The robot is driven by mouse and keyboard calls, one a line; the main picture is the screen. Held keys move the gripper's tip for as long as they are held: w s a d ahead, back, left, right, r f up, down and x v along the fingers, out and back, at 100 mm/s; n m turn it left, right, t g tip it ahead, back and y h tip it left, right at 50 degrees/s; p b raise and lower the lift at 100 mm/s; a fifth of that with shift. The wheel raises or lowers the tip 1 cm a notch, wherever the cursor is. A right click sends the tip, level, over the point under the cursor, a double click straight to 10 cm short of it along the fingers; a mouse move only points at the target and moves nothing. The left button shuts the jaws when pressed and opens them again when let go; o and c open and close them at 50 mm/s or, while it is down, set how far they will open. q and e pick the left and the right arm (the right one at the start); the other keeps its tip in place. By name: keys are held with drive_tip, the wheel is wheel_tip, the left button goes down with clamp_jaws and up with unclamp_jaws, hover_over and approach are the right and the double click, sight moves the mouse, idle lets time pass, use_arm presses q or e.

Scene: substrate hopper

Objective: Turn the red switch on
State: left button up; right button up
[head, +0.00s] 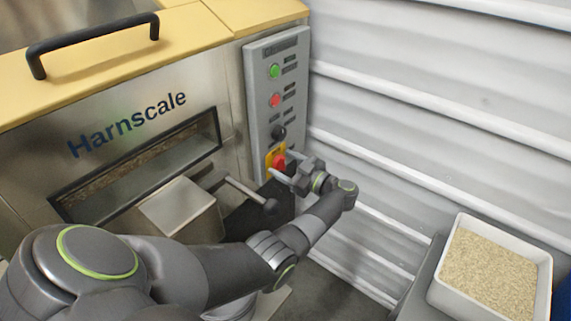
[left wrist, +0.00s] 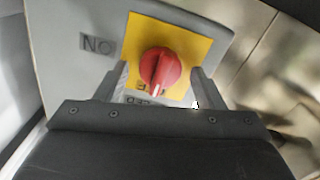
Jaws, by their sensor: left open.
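The red switch (head: 279,162) is a rotary knob on a yellow plate (head: 269,158), low on the grey control panel (head: 262,107) of the hopper machine. In the left wrist view the red switch (left wrist: 161,68) faces me, its white mark pointing down in the picture. Lettering on the panel beside the yellow plate (left wrist: 196,49) appears upside down there. My left gripper (head: 283,168) is at the switch, its fingers open. In the left wrist view the fingers (left wrist: 158,88) stand on either side of the knob, with visible gaps. My right gripper is not in view.
Above the switch are a black knob (head: 279,133), a red button (head: 275,100) and a green button (head: 274,71). A lever handle (head: 270,206) juts out left of my gripper. A white tray of grain (head: 440,292) stands at the lower right, near the corrugated wall (head: 440,130).

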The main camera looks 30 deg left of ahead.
use_arm(q)
drive_tip(key=shift+c, duration=0.2)
drive_tip(key=c, duration=0.9)
drive_tip(key=shift+c, duration=0.2)
